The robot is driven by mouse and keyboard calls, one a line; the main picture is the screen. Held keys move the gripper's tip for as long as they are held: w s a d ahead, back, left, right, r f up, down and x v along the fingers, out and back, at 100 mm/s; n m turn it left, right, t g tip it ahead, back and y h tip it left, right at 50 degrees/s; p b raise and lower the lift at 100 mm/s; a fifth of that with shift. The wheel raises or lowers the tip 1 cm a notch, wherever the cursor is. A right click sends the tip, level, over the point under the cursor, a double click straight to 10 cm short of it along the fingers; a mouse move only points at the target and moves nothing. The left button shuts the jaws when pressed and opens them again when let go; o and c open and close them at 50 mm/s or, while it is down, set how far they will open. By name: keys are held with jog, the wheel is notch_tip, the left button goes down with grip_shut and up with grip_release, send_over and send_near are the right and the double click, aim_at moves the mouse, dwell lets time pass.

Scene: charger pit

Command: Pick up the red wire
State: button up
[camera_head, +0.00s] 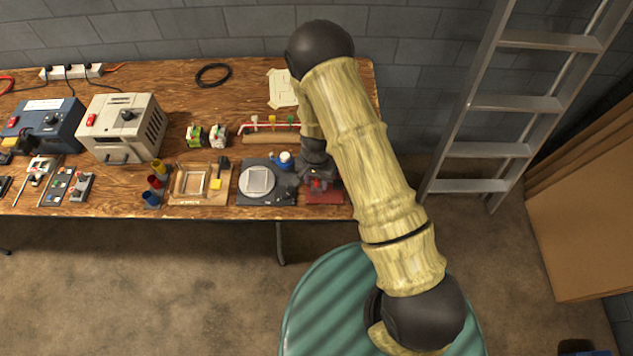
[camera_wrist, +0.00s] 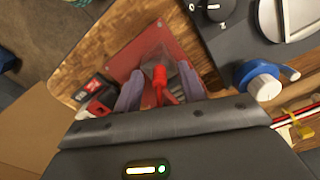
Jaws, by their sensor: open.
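My gripper (camera_wrist: 160,88) is open above a dark red plate (camera_wrist: 150,50) at the right end of the workbench. A bright red, slender piece (camera_wrist: 159,76) shows between its fingers, with a gap on both sides; I cannot tell whether it is a wire. In the head view my gripper (camera_head: 318,176) hides part of the plate (camera_head: 325,198). A long red wire (camera_head: 272,124) lies along a wooden strip behind my gripper, with coloured clips on it. Red and white strands also show at the right edge of the wrist view (camera_wrist: 309,113).
A dark plate with a round disc (camera_head: 257,182) and a blue-and-white knob (camera_head: 285,160) stand close to the left of my gripper. Coloured cups (camera_head: 154,182) and a beige power box (camera_head: 122,127) are farther left. A ladder (camera_head: 480,150) leans right of the bench.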

aim_at(317, 180)
jog(key=shift+c, duration=0.2)
grip_shut()
jog(key=shift+r, duration=0.15)
notch_tip(317, 180, up, 10)
jog(key=shift+f+b, duration=0.1)
jog(key=shift+b, duration=0.6)
